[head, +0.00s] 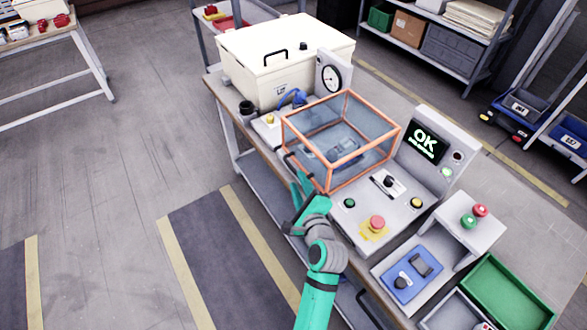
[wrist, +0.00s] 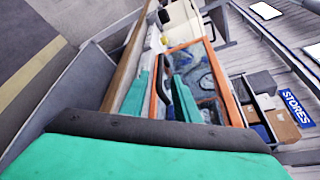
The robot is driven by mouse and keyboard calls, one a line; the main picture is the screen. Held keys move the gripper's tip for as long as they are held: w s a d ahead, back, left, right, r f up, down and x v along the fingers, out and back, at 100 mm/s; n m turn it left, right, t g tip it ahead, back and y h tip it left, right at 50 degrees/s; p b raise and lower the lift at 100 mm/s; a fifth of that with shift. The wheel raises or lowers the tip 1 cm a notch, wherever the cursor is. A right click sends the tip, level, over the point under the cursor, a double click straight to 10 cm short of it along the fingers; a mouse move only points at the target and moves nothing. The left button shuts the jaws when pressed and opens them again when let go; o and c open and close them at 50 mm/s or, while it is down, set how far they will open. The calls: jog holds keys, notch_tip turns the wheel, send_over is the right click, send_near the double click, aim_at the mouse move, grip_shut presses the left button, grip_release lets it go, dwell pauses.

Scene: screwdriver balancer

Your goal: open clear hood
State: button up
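The clear hood (head: 372,128) is a see-through box with an orange frame, closed over the station on the bench. It also shows in the wrist view (wrist: 210,58). A dark handle (head: 291,160) is on its front left side. My gripper (head: 299,182) is at this side, close to the handle. In the wrist view, my gripper's two green fingers (wrist: 160,95) stand apart, with the dark handle between them. I see no clear contact of both fingers with the handle. Blurry parts show inside the hood.
A control panel with an OK screen (head: 424,143) stands right of the hood. A red button (head: 377,222) is in front. A cream box (head: 285,65) and a round gauge (head: 332,78) stand behind. A green tray (head: 505,290) is at the right. Floor left of the bench is clear.

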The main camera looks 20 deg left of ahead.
aim_at(294, 172)
jog(key=x, duration=0.8)
